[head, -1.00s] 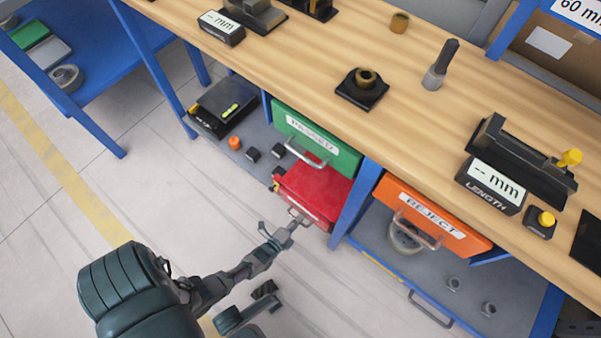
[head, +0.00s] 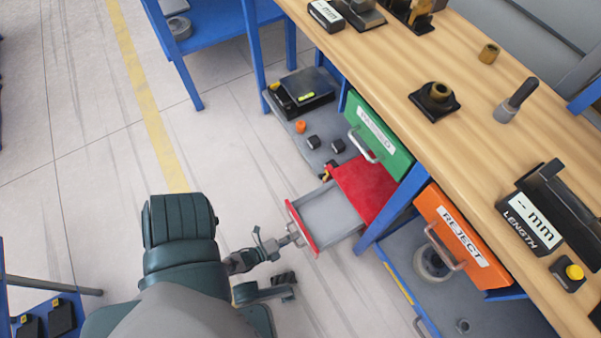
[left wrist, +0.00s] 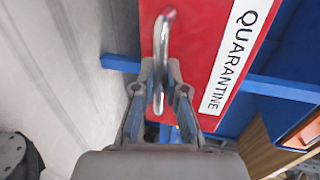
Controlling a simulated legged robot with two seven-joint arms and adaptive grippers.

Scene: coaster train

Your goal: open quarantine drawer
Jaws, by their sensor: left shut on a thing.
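The red quarantine drawer (head: 301,227) sits under the workbench, below the green drawer, and is pulled partly out. Its grey inside shows and looks empty. In the left wrist view the red drawer front (left wrist: 206,50) bears a white QUARANTINE label (left wrist: 236,55) and a metal handle (left wrist: 161,50). My left gripper (head: 290,238) is at the drawer front. In the left wrist view its fingers (left wrist: 160,85) are shut on the handle from both sides. My right gripper does not show clearly in either view.
A green drawer (head: 380,135) and an orange REJECT drawer (head: 463,238) are shut under the wooden bench top (head: 400,60). A blue bench leg (head: 392,208) stands just right of the red drawer. A lower shelf (head: 285,118) holds small parts.

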